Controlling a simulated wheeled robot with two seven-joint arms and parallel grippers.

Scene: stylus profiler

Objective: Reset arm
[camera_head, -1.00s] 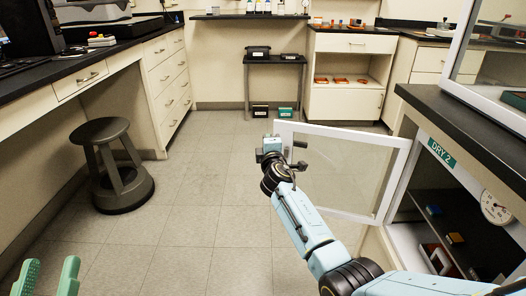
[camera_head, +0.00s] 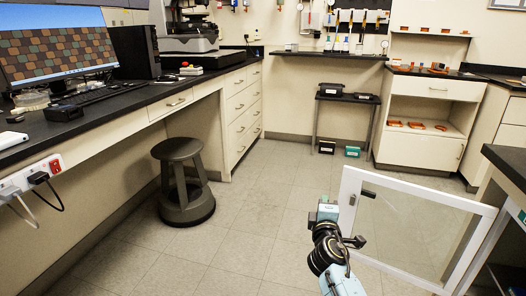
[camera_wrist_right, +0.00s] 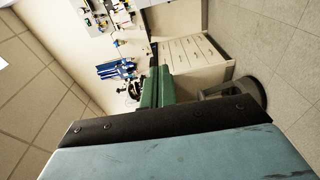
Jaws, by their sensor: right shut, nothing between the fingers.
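My right arm enters the head view from the bottom, with my right gripper (camera_head: 326,212) at its far end, in front of the open glass door (camera_head: 415,228). Its fingers are small and hard to make out there. In the right wrist view the green fingers of this gripper (camera_wrist_right: 157,86) lie together, shut, with nothing seen between them. My left gripper is in neither view now.
A dark stool (camera_head: 184,182) stands on the floor left of my right gripper. A black-topped bench (camera_head: 130,112) with a monitor (camera_head: 58,50) runs along the left. A low black table (camera_head: 346,100) stands at the back. The middle floor is clear.

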